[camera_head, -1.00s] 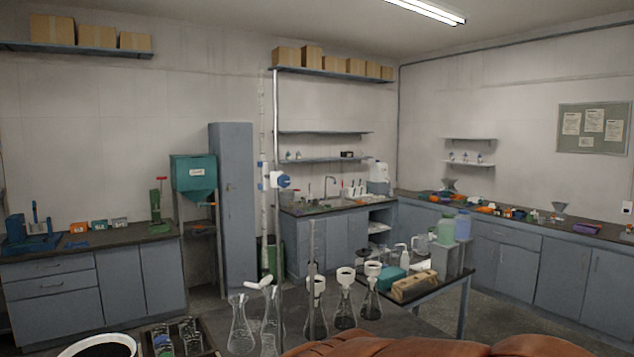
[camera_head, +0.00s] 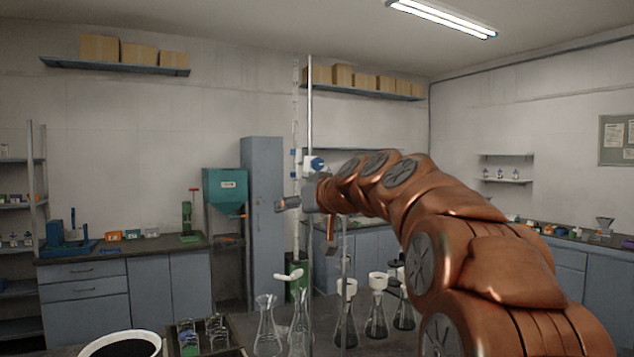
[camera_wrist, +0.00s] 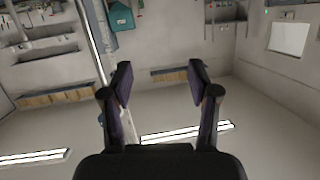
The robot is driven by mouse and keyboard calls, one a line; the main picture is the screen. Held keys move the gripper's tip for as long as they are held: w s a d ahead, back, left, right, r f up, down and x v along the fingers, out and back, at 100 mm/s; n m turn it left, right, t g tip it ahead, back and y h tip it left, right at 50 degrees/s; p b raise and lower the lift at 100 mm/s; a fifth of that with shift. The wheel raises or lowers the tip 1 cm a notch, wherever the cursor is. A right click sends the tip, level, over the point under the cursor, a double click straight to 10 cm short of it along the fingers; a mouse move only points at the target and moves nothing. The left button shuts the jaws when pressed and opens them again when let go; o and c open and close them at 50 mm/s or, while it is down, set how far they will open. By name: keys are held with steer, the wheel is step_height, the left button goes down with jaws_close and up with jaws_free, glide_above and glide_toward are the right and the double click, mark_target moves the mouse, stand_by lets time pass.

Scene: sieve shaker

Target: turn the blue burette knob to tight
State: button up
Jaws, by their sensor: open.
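The blue knob (camera_head: 315,163) sits on a white holder on the upright burette stand, in the middle of the head view. The thin burette (camera_head: 296,120) stands beside the metal rod (camera_head: 310,100), and a white stopcock (camera_head: 290,275) shows low on it. My gripper is open and empty in the wrist view (camera_wrist: 160,75). In the head view its end is just below the blue knob, in front of the stand; I cannot tell whether it touches.
Glass flasks (camera_head: 267,325) and several flasks with white funnels (camera_head: 376,305) stand on the bench below the arm. A white bucket (camera_head: 120,345) and a tray of glassware (camera_head: 205,335) are at the front left. The air left of the stand is clear.

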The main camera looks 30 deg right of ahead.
mark_target(319, 166)
steer(key=d+r+t+h+b, duration=0.1)
steer(key=d+r+t+h, duration=0.2)
steer(key=d+r, duration=0.55)
steer(key=shift+m, duration=0.3)
steer(key=shift+w+d+f+p, duration=0.1)
steer(key=shift+w+d+p, duration=0.25)
steer(key=shift+w, duration=0.8)
steer(key=shift+w+d+f+p, duration=0.1)
steer(key=shift+w+p, duration=0.4)
steer(key=shift+w, duration=0.6)
steer(key=shift+w+d+p, duration=0.25)
steer(key=shift+w+p, duration=0.15)
steer(key=shift+w, duration=0.75)
jaws_close()
steer(key=shift+m, duration=0.8)
